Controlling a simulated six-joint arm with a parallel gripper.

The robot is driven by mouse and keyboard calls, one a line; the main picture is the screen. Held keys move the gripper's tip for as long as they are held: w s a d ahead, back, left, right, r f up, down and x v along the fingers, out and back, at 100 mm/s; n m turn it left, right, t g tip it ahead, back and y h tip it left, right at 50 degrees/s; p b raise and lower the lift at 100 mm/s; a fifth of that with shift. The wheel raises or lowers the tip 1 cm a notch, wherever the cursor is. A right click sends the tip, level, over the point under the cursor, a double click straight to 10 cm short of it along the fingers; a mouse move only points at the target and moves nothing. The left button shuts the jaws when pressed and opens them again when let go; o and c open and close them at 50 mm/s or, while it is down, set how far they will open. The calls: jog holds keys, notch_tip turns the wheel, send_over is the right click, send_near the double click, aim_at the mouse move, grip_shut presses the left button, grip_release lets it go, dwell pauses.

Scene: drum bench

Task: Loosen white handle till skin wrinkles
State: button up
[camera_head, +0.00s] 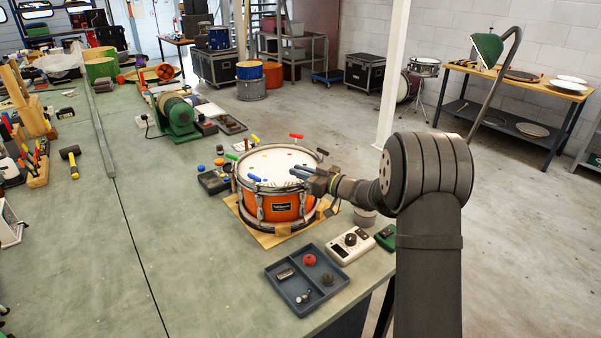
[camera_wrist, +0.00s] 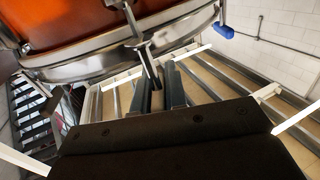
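The orange drum (camera_head: 281,206) stands on a wooden board on the green bench. Around the rim are a red handle (camera_head: 296,136), a blue handle (camera_head: 253,178) and a few others. I cannot clearly pick out the white handle; my gripper covers that side of the rim. My gripper (camera_head: 303,174) is at the drum's right rim. In the wrist view its two fingers (camera_wrist: 159,88) are apart, close to a metal rim fitting (camera_wrist: 148,60). A pale bar (camera_wrist: 195,53) shows behind them; I cannot tell whether it is the handle.
A grey divided tray (camera_head: 308,283) with small parts, a white meter box (camera_head: 350,246) and a green box (camera_head: 386,237) lie in front of the drum, near the bench edge. A green machine (camera_head: 177,117) stands behind. The bench left of the drum is mostly clear.

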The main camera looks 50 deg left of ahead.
jog(key=o, duration=0.3)
jog(key=shift+o, duration=0.2)
jog(key=shift+d, duration=0.1)
jog(key=v, duration=1.7)
jog(key=shift+w, duration=0.15)
jog(key=x, duration=1.7)
